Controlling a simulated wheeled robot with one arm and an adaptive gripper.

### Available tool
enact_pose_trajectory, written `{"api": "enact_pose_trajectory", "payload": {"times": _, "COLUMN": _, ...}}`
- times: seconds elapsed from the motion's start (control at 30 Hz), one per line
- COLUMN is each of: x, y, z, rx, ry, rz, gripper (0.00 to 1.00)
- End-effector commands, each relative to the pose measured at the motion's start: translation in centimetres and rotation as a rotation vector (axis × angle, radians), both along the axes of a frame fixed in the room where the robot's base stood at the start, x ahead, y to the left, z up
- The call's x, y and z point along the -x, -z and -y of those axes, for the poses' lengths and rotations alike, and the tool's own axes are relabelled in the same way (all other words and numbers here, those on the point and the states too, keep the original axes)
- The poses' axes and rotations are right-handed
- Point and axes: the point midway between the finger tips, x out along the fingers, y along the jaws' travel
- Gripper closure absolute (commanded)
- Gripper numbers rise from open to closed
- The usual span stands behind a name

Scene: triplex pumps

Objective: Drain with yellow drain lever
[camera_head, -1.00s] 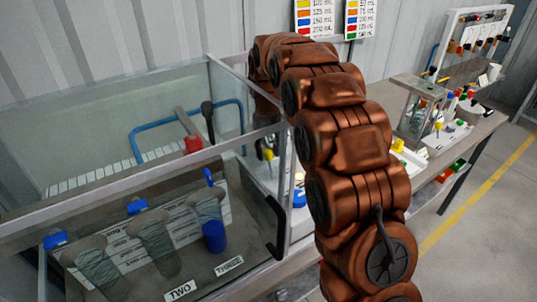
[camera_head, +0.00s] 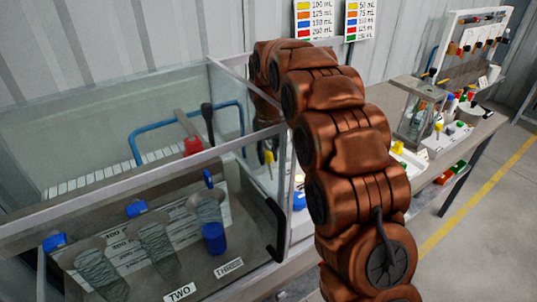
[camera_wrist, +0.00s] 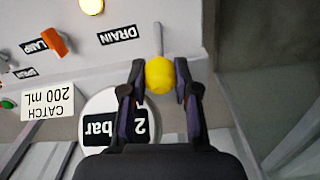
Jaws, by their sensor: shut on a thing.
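The yellow drain lever has a round yellow knob (camera_wrist: 160,73) on a thin grey stem. A black DRAIN label (camera_wrist: 117,35) sits beside the stem on the pale panel. My gripper (camera_wrist: 160,82) is shut on the yellow knob, with one dark finger on each side of it. In the head view my gripper (camera_head: 267,146) is partly hidden by my arm and the clear case wall, and the yellow knob (camera_head: 269,157) shows small below it.
An orange lever (camera_wrist: 55,42) stands beside the LAMP label. A white round gauge marked 2 bar (camera_wrist: 113,122) and a CATCH 200 mL sign (camera_wrist: 45,103) are close by. A clear case (camera_head: 60,215) with funnel-shaped vessels and a black handle (camera_head: 276,228) stands left of my arm.

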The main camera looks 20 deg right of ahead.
Motion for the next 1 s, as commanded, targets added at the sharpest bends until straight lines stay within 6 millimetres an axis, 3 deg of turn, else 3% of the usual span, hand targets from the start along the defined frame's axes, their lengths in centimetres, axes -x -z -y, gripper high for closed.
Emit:
{"api": "enact_pose_trajectory", "payload": {"times": 0.53, "x": 0.5, "y": 0.1, "z": 0.1, "rx": -0.019, "ry": 0.0, "rz": 0.058, "gripper": 1.0}}
{"api": "enact_pose_trajectory", "payload": {"times": 1.0, "x": 2.3, "y": -0.1, "z": 0.7, "rx": -0.084, "ry": 0.0, "rz": 0.258, "gripper": 1.0}}
